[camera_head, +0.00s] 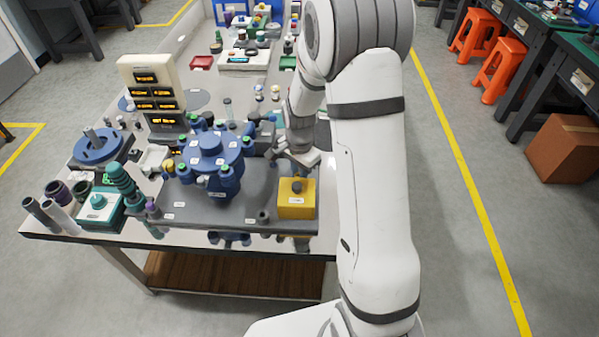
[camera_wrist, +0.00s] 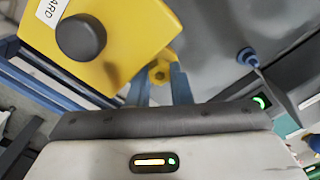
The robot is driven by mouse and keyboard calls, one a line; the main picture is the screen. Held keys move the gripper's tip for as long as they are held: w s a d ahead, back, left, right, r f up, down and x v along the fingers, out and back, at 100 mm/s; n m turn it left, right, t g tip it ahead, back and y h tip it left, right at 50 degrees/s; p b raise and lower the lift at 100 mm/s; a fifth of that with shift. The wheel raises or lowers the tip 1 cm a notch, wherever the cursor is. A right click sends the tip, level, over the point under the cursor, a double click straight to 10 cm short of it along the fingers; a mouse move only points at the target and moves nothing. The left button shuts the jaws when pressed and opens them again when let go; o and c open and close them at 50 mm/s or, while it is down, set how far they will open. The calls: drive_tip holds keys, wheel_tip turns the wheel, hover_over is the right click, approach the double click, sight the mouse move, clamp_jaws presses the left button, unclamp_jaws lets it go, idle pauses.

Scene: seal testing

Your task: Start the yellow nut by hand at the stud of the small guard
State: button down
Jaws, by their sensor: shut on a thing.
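The small guard is a yellow box (camera_head: 296,205) with a dark round knob on top, standing at the right end of the grey base plate. In the wrist view the guard (camera_wrist: 125,60) fills the upper left, with its label partly cut off. My gripper (camera_head: 300,165) is just behind the guard in the head view. In the wrist view my gripper (camera_wrist: 160,78) is shut on the yellow nut (camera_wrist: 159,71), which sits between the fingertips close beside the guard's edge. The stud is hidden, so I cannot tell whether the nut touches it.
A blue flanged housing (camera_head: 211,155) with several green-capped posts stands left of the guard on the grey base plate (camera_head: 190,211). A small dark peg (camera_head: 263,216) stands on the plate near the guard. A display tower (camera_head: 155,92) and a teal stack (camera_head: 120,180) stand farther left.

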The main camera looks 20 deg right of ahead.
drive_tip(key=shift+s+a+f, duration=0.1)
drive_tip(key=shift+s+f, duration=0.05)
drive_tip(key=shift+s, duration=0.15)
drive_tip(key=m, duration=0.2)
drive_tip(key=shift+m, duration=0.3)
drive_tip(key=c, duration=1.2)
unclamp_jaws()
drive_tip(key=shift+f, duration=0.1)
drive_tip(key=shift+c, duration=0.2)
drive_tip(key=shift+w+r+p, duration=0.2)
drive_tip(key=shift+r+p, duration=0.2)
drive_tip(key=shift+r, duration=0.2)
wheel_tip(320, 180, up, 8)
drive_tip(key=p, duration=0.5)
drive_tip(key=shift+s+r, duration=0.15)
drive_tip(key=shift+r, duration=0.05)
